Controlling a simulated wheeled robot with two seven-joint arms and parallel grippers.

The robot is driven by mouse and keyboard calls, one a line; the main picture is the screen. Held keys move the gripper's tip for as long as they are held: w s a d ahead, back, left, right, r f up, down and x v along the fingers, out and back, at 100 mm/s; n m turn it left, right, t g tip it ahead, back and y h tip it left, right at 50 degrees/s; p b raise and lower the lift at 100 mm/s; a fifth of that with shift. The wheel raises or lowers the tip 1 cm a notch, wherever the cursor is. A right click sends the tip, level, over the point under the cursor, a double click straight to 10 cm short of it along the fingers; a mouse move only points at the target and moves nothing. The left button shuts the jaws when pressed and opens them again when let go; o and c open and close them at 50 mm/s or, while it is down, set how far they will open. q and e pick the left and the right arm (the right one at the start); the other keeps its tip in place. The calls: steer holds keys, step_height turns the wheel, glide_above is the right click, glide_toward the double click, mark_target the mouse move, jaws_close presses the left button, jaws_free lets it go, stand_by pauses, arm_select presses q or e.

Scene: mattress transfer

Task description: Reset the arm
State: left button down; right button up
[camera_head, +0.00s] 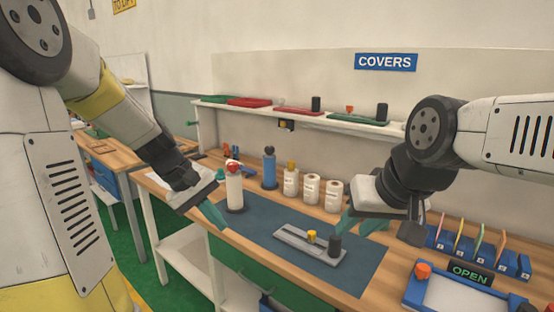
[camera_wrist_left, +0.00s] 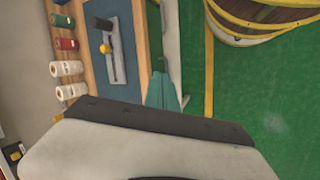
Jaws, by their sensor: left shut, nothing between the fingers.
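My left gripper (camera_head: 213,215) reaches in from the left, with its teal fingers together and empty. They are above the front left edge of the workbench (camera_head: 268,262), in front of a white spray bottle (camera_head: 235,190). The same shut fingers show in the left wrist view (camera_wrist_left: 162,92), over the green floor beside the bench edge. My right gripper (camera_head: 361,222) is over the right part of the bench. Its teal fingers are spread apart with nothing seen between them. A grey plate (camera_head: 295,243) with a yellow knob and a dark cylinder lies on the blue mat (camera_head: 265,225).
A blue bottle (camera_head: 269,168) and several white rolls (camera_head: 311,188) stand along the back of the bench. Blue holders (camera_head: 478,254) and an OPEN sign (camera_head: 470,274) are at the right. A shelf (camera_head: 300,117) with red and green covers runs behind. Green floor lies left of the bench.

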arm_select(q)
steer(key=s+r+m+t+y, duration=0.3)
steer(key=s+r+m, duration=0.3)
steer(key=s, duration=0.8)
step_height(320, 180, up, 3)
steer(key=shift+s+d+f+m+t, duration=0.15)
steer(key=shift+s+m+t, duration=0.2)
steer(key=shift+t, duration=0.35)
